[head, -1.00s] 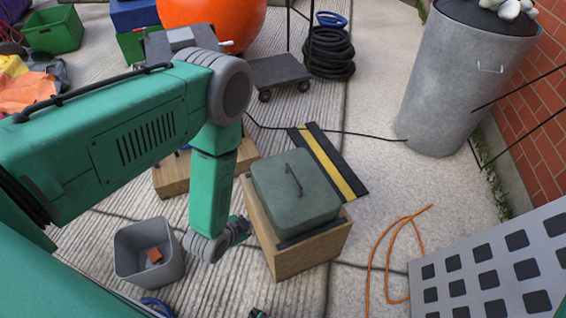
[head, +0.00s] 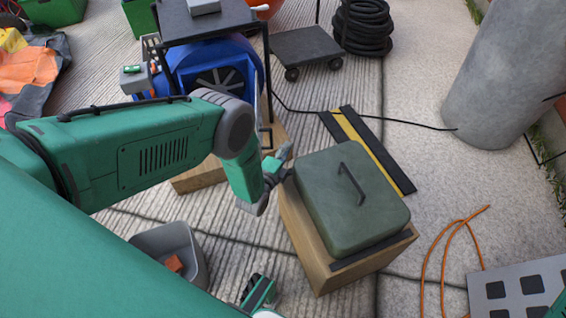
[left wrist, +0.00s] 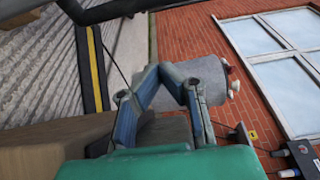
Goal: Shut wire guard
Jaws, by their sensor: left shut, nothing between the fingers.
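A blue blower (head: 190,62) stands on a wooden base behind my left arm in the head view. Its round front shows a dark spoked opening (head: 222,80). A thin upright piece (head: 257,100) at the opening's right edge looks like the wire guard seen nearly edge-on, swung out from the opening; its mesh cannot be made out. My left gripper (head: 284,154) is shut and empty, below and right of that piece, close to the green case's left corner. Its fingers (left wrist: 168,74) also show in the left wrist view. Part of my right gripper (head: 257,290) shows at the bottom edge; its jaw state is unclear.
A green case (head: 345,215) with a black handle sits on a wooden box (head: 315,262) right of my left gripper. A dark table (head: 205,22) stands over the blower. A grey bin (head: 165,240), a cart (head: 305,45) and an orange cord (head: 445,255) are around.

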